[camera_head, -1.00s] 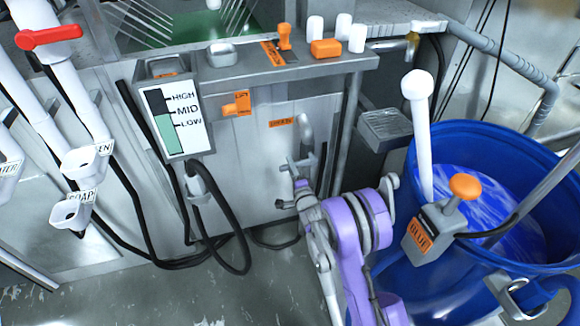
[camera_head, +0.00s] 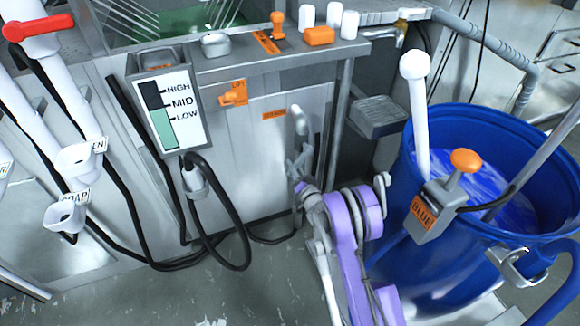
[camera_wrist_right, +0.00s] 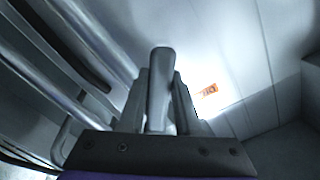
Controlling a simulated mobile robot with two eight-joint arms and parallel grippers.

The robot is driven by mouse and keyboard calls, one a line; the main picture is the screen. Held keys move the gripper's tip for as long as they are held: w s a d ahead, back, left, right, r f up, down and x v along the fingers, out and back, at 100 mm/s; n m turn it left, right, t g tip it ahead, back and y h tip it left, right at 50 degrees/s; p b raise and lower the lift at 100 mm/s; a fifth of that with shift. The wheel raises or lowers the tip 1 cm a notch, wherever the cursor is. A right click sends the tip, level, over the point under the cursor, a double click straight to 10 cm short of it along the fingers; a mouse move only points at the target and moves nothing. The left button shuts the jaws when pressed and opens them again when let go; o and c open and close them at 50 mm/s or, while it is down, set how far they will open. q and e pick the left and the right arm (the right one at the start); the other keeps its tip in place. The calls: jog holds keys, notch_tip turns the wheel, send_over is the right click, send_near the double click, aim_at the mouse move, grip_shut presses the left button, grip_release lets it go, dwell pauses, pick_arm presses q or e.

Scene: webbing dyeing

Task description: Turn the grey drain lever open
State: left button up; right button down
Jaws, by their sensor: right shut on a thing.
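The grey drain lever (camera_head: 299,122) is on the front of the grey machine, to the right of a small orange label, and its upper part stands roughly upright. My right gripper (camera_head: 300,160) is at the lower part of the lever. In the right wrist view the lever (camera_wrist_right: 160,85) stands between the two fingers of the gripper (camera_wrist_right: 161,112), which are shut on it. The lever's lower end is hidden by the gripper. My left gripper is not in view.
A blue barrel (camera_head: 405,190) of blue liquid stands close on the right, with an orange-knobbed box (camera_head: 432,210) on its rim. A grey box (camera_head: 377,117) is right of the lever. Black hoses (camera_head: 240,215) hang at the left. Floor is clear in front.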

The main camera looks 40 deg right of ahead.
jog(key=shift+s+d+f+n, duration=0.15)
jog(key=shift+d+f+n, duration=0.15)
jog(key=shift+d+n, duration=0.55)
jog(key=shift+s+d+f+n, duration=0.25)
jog(key=shift+d+n, duration=0.25)
jog(key=shift+n, duration=0.8)
jog(key=shift+s+d+f+n, duration=0.1)
jog(key=shift+d+f+n, duration=0.25)
jog(key=shift+d+n, duration=0.5)
jog(key=shift+a, duration=0.15)
jog(key=c, duration=0.6)
grip_release()
jog(key=p+v, duration=0.1)
jog(key=v, duration=0.9)
jog(key=shift+s+a, duration=0.2)
jog(key=shift+s, duration=0.15)
